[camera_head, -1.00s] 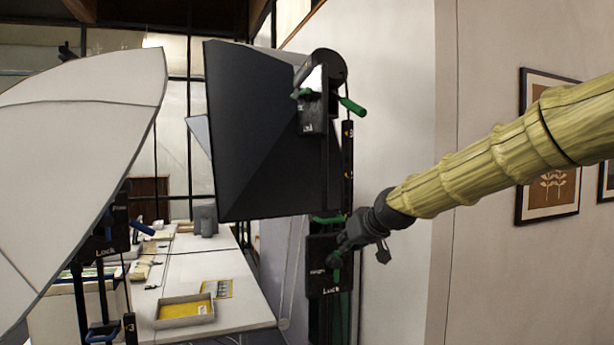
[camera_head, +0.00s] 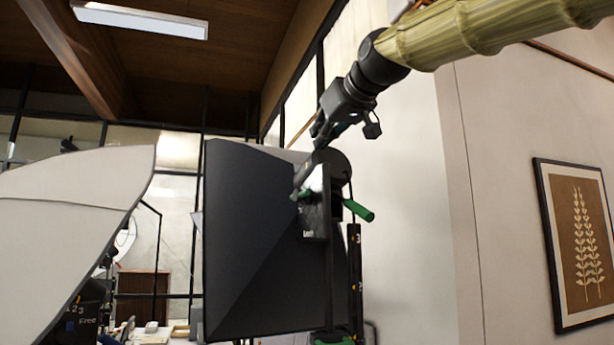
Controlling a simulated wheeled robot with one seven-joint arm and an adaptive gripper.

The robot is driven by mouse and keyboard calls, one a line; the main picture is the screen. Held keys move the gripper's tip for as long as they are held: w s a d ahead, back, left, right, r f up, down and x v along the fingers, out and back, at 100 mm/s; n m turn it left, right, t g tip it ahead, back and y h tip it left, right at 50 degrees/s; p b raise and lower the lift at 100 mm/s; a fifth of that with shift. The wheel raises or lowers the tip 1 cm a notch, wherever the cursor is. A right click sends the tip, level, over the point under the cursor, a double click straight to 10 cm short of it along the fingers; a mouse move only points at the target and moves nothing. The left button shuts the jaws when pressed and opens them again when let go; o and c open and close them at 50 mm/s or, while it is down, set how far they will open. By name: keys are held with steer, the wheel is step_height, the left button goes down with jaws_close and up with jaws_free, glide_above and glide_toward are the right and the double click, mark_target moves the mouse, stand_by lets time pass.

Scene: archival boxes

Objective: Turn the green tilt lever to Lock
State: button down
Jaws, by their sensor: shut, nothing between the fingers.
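The dark softbox (camera_head: 265,240) stands in the middle on a stand, with a tilt head at its upper right. A second green handle (camera_head: 358,210) sticks out to the right of the head. My gripper (camera_head: 298,186) is shut and empty, pointing down and left from above. The fingers partly cover the head.
A framed plant picture (camera_head: 580,240) hangs on the right wall. A numbered dark post (camera_head: 355,270) stands right of the softbox. Open space lies between the post and the picture.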

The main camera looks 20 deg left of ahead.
steer(key=p, duration=0.5)
glide_above(306, 191)
steer(key=s, duration=0.1)
step_height(306, 191, down, 2)
steer(key=f, duration=0.2)
steer(key=w+f+p, duration=0.1)
steer(key=f, duration=0.1)
steer(key=shift+a+f, duration=0.1)
steer(key=shift+f, duration=0.15)
